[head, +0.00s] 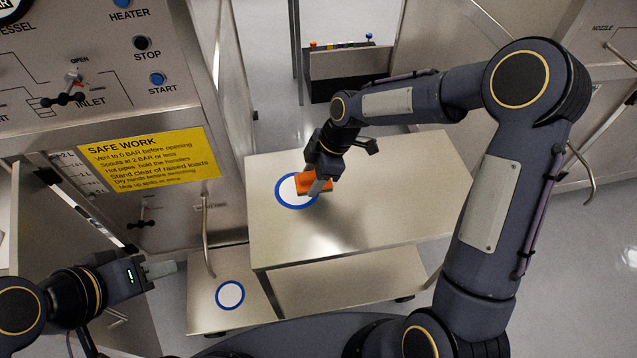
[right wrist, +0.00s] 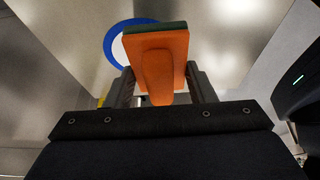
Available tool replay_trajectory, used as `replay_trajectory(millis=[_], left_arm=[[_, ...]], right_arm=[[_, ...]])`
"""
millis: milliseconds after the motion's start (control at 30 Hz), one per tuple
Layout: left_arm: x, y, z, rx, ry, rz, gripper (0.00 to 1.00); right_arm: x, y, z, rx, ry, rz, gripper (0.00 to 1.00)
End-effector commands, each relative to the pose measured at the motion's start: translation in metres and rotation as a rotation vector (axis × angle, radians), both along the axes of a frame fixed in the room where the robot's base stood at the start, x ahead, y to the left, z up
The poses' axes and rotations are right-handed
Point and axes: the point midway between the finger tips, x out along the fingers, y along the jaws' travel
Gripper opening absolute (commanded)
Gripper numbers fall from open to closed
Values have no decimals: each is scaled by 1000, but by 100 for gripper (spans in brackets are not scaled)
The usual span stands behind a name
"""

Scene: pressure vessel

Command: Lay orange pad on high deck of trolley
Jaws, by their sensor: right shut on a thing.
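The orange pad (head: 312,181) is in my right gripper (head: 318,186), over the trolley's upper deck (head: 375,222). It shows in the right wrist view as an orange block (right wrist: 157,50) with a tab between the two fingers and a dark green far edge. The pad overlaps the blue-ringed white circle (head: 291,192) on the deck, which is partly hidden behind it. I cannot tell whether the pad touches the deck. My left gripper (head: 160,269) is at the lower left, away from the trolley; its finger gap is not clear.
A lower shelf (head: 340,287) and a low plate with another blue-ringed circle (head: 230,295) lie below the deck. The vessel panel with a yellow safety sign (head: 150,160) stands at left. A dark-fronted bin (head: 345,70) stands behind. The deck's right part is clear.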

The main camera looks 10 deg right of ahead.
Motion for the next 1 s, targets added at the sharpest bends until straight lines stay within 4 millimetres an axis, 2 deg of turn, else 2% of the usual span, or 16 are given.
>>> replay_trajectory(millis=[267,433,800,833,1000], left_arm=[[0,0,4,0,0,0,36],[0,0,4,0,0,0,36],[0,0,0,0,0,0,36],[0,0,1,0,0,0,36],[0,0,2,0,0,0,36]], right_arm=[[1,-14,-18,0,3,-2,27],[1,-12,-44,0,3,0,27],[1,-12,-50,0,0,0,27],[1,-12,-48,0,0,0,52],[1,-12,-48,0,0,0,71]])
